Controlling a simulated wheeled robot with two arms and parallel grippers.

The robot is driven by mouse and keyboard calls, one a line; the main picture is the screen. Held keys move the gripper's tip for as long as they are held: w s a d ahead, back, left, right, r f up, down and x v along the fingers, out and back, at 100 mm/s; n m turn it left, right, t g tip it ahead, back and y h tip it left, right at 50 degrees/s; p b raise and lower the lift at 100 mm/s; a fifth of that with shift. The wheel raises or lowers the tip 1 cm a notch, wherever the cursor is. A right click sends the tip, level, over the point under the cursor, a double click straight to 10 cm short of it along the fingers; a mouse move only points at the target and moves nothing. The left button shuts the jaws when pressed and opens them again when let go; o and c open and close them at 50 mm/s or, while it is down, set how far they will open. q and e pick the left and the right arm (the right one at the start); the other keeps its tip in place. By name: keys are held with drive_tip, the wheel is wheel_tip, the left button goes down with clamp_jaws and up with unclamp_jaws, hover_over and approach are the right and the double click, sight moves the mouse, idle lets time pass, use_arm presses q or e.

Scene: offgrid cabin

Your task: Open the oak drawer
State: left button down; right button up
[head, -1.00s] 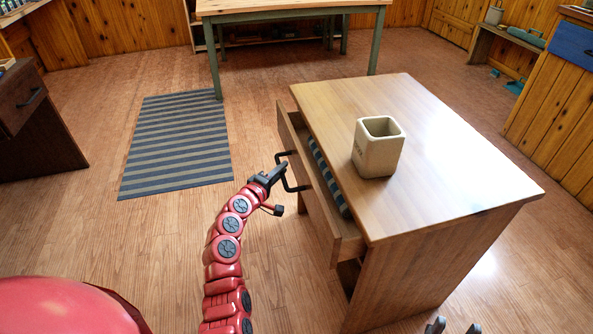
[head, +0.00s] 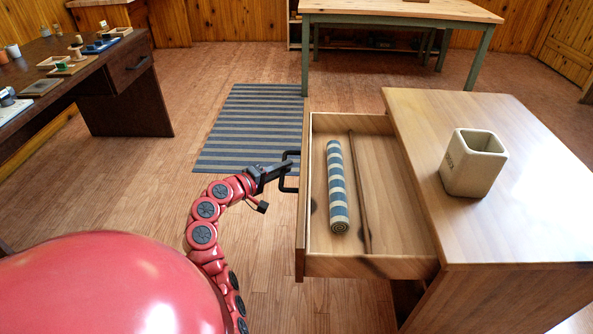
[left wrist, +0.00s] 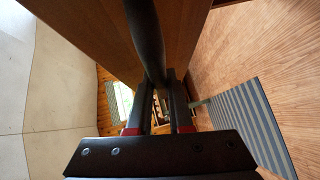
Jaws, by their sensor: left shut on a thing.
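The oak drawer (head: 384,267) stands well out from the left side of the oak cabinet (head: 534,232) in the head view. Inside it lie a rolled blue-and-cream striped cloth (head: 337,190) and a thin brown stick (head: 358,192). A black bar handle (head: 291,183) is on the drawer front. My left gripper (head: 284,169) is shut on the handle. In the left wrist view, the dark handle bar (left wrist: 146,40) passes between the fingers, close to the wooden drawer front (left wrist: 190,30). My right gripper is not in view.
A square beige pot (head: 470,168) stands on the cabinet top. A striped rug (head: 247,130) lies on the floor behind my left gripper. A dark desk (head: 125,85) with small items is at the left. A green-legged table (head: 400,14) stands at the back. Floor left of the drawer is clear.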

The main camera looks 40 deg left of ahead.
use_arm(q)
drive_tip(key=shift+s+a, duration=0.15)
drive_tip(key=shift+a, duration=0.15)
drive_tip(key=c, duration=0.8)
unclamp_jaws()
drive_tip(key=shift+c, duration=0.2)
drive_tip(key=p+v, duration=0.3)
drive_tip(key=v, duration=1.4)
drive_tip(key=shift+s, duration=0.15)
drive_tip(key=shift+a+r, duration=0.1)
